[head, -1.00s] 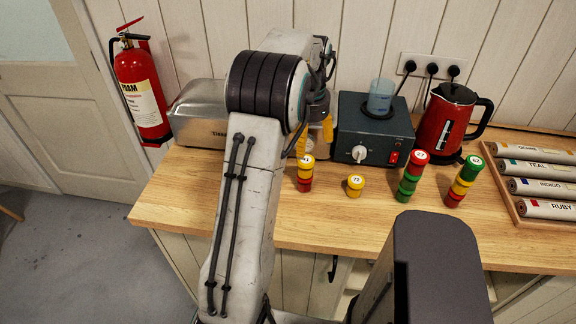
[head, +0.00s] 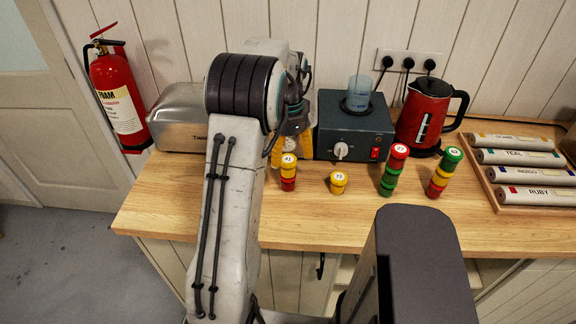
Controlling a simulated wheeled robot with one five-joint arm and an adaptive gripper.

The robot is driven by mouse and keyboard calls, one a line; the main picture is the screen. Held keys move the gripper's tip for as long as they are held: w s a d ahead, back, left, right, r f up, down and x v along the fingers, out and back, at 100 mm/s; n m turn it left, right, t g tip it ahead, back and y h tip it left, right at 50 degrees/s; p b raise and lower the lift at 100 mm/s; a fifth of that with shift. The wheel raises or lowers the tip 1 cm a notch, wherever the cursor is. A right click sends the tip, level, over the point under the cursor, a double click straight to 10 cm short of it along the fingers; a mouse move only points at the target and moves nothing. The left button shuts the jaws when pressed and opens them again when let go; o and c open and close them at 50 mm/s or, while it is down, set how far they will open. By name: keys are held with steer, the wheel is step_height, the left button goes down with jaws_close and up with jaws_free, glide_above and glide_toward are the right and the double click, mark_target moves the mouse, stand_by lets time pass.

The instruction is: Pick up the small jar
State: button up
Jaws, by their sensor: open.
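Small round jars stand on the wooden worktop; I cannot tell for sure which is the small jar. A single low yellow jar (head: 338,183) with a white numbered lid label stands alone. To its left is a stack of yellow over red (head: 288,172). My gripper (head: 289,147), with yellow fingers, is open behind the left stack as seen here, partly hidden by my arm. I see nothing held in it.
A dark hotplate (head: 340,128) carrying a translucent beaker (head: 359,92) and a red kettle (head: 424,115) stand at the back. A steel toaster (head: 180,122) is left of my arm. A rack of labelled rolls (head: 527,172) lies right. Front worktop is clear.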

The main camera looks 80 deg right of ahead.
mark_target(289, 159)
steer(key=shift+a+f, duration=0.1)
steer(key=shift+f, duration=1.95)
steer(key=c, duration=1.3)
